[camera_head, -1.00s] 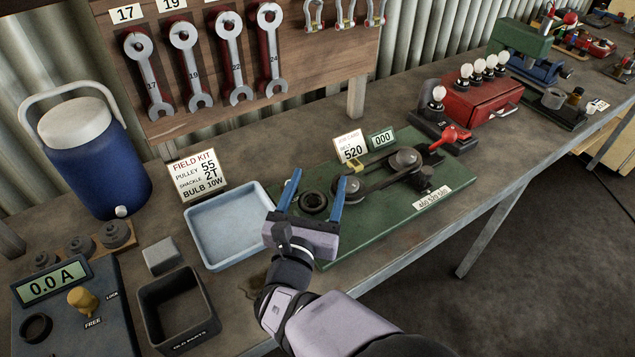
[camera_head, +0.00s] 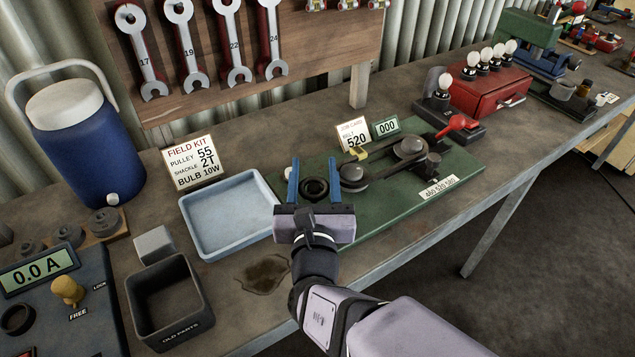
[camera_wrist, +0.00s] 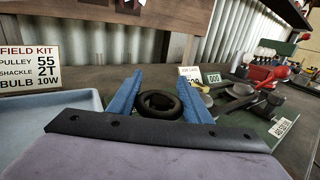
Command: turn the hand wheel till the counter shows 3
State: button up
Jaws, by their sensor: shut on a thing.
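The hand wheel (camera_head: 315,188) is a black ring at the left end of the green board (camera_head: 400,205). My gripper (camera_head: 313,167) has its two blue fingers on either side of the wheel and is shut on it. In the wrist view the wheel (camera_wrist: 159,103) sits between the fingers, its lower part hidden by my gripper's body. The counter (camera_head: 386,128) at the board's back edge reads 000. It also shows in the wrist view (camera_wrist: 214,78).
Two grey pulleys with a belt (camera_head: 380,172) stand right of the wheel, near a red-handled lever (camera_head: 458,123). A job card (camera_head: 353,136) reading 520 stands behind. A blue tray (camera_head: 228,253) lies left of the board. An old-parts box (camera_head: 170,327) is farther left.

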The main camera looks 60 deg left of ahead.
aim_at(317, 198)
jog(key=shift+a+n+g+y+b, duration=0.1)
jog(key=shift+n+g+y+b, duration=0.45)
jog(key=shift+b, duration=0.5)
jog(key=shift+s+r+n+g+b, duration=0.1)
jog(key=shift+s+n+g+b, duration=0.2)
jog(key=shift+g+b, duration=0.3)
jog(key=o, duration=1.1)
jog(key=shift+c, duration=0.2)
jog(key=shift+s+d, duration=0.15)
jog(key=shift+d, duration=0.25)
jog(key=shift+b+v, duration=0.55)
jog(key=shift+v, duration=2.7)
